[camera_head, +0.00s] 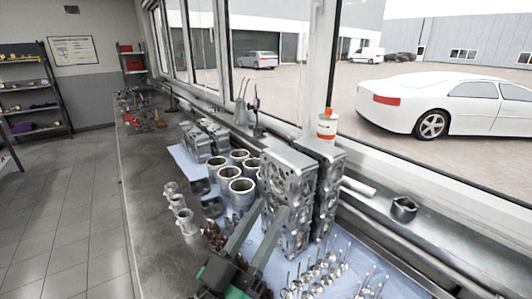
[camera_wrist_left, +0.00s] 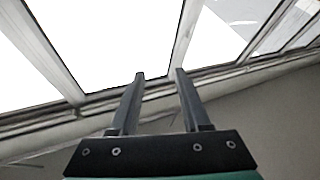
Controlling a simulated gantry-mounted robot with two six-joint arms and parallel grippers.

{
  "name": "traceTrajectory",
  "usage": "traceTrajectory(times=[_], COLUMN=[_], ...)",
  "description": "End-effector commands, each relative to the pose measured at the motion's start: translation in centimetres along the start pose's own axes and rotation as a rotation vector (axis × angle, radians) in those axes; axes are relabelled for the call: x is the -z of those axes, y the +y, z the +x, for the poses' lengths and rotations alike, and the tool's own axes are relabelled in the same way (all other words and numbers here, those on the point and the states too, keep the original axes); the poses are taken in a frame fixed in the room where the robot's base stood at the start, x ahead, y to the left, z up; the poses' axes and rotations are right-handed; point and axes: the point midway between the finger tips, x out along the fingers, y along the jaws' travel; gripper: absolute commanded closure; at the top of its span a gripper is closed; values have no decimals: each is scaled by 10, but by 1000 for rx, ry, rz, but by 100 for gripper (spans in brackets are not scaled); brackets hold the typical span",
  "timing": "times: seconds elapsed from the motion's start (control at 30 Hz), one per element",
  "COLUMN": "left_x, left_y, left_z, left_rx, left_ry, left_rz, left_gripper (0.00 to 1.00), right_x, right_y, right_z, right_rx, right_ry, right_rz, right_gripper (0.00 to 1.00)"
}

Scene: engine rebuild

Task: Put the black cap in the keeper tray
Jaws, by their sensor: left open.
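My left gripper (camera_head: 270,208) reaches up from the bottom of the head view, in front of the metal engine blocks. Its two fingers are apart with nothing between them. The left wrist view shows the same open fingers (camera_wrist_left: 158,73) against the window and wall. A dark round cup-like piece (camera_head: 403,208) sits on the window ledge at the right; I cannot tell whether it is the black cap. I cannot make out the keeper tray for certain; the gripper and arm hide part of the bench. My right gripper is not in view.
Upright metal blocks (camera_head: 288,178) stand just beyond my left gripper. Several cylinder liners (camera_head: 241,192) and pistons (camera_head: 186,222) stand to its left. Several valves (camera_head: 322,270) stand on the blue mat at the right. An orange-and-white bottle (camera_head: 327,124) stands by the window.

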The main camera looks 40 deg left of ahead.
Motion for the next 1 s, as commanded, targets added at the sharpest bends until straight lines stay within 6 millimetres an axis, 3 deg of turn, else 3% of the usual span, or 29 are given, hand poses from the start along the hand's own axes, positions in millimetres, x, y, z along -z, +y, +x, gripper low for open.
traceTrajectory(times=[0.03, 0.2, 0.3, 0.37, 0.43, 0.5, 0.87, 0.97, 1.0], left_x=[38, 137, 172, 184, 189, 190, 188, 161, 137], left_y=[16, 60, 74, 78, 80, 81, 80, 79, 78], left_z=[13, 26, 25, 23, 23, 22, 23, 46, 59], left_rx=[-47, -181, -225, -239, -247, -247, -249, -238, -229], left_ry=[78, 282, 356, 380, 392, 393, 385, 295, 228], left_rz=[0, 36, 56, 64, 69, 70, 49, 26, 21], left_gripper=[53, 53, 53, 53, 53, 46, 46, 46, 46], right_x=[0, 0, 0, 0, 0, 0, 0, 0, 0], right_y=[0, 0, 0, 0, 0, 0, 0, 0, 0], right_z=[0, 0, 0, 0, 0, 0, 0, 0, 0], right_rx=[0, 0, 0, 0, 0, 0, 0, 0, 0], right_ry=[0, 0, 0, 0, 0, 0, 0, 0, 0], right_rz=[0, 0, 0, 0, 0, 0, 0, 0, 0], right_gripper=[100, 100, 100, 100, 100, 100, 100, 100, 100])
